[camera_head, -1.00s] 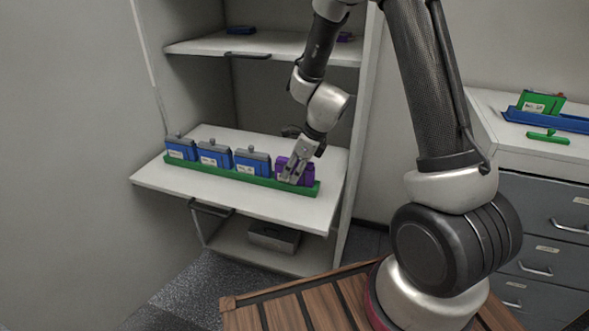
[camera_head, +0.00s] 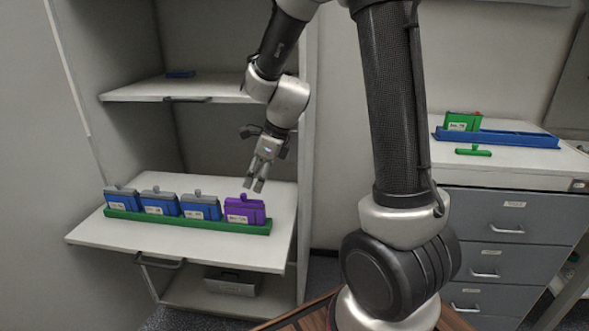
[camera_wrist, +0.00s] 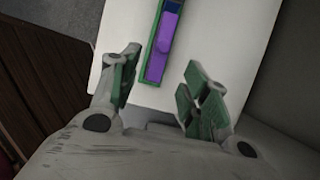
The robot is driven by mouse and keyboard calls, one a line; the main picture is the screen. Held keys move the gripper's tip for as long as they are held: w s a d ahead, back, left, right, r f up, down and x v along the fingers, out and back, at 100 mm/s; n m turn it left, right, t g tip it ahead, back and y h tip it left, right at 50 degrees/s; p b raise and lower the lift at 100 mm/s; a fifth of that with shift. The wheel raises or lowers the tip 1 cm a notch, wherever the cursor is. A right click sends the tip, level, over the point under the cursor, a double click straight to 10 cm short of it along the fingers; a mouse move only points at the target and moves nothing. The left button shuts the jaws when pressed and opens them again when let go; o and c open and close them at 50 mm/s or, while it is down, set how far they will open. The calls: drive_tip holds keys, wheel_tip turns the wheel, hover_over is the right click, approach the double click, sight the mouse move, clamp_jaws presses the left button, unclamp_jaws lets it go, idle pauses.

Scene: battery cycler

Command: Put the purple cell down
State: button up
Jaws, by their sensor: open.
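The purple cell (camera_head: 245,210) stands upright at the right end of a green tray (camera_head: 150,217) on the pulled-out cabinet shelf. It also shows in the wrist view (camera_wrist: 162,55), seen from above inside the green rim. Several blue cells with grey tops, such as this one (camera_head: 160,201), stand to its left in the same tray. My gripper (camera_head: 254,188) is open and empty, above and slightly right of the purple cell, apart from it. In the wrist view my open fingers (camera_wrist: 155,92) are spread, with the cell ahead of them.
The pulled-out shelf (camera_head: 255,258) has bare room around the tray. An upper shelf (camera_head: 150,90) holds a small dark blue item (camera_head: 181,74). At right, a drawer cabinet (camera_head: 505,222) carries a blue tray (camera_head: 510,139), a green cell (camera_head: 460,122) and a green piece (camera_head: 473,151).

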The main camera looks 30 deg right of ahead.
drive_tip(key=s+d+r+n+h, duration=0.1)
drive_tip(key=s+d+r+n, duration=0.2)
drive_tip(key=s+r+n, duration=0.2)
drive_tip(key=s+d+r+n+t+h, duration=0.1)
drive_tip(key=s+d+r+n, duration=0.3)
drive_tip(key=s+n, duration=0.7)
drive_tip(key=s+d+r+n+h, duration=0.1)
drive_tip(key=s+d+r+n, duration=0.3)
drive_tip(key=n, duration=0.5)
drive_tip(key=s+r, duration=0.2)
drive_tip(key=s, duration=0.1)
drive_tip(key=shift+s+t+h, duration=0.3)
drive_tip(key=shift+s, duration=0.1)
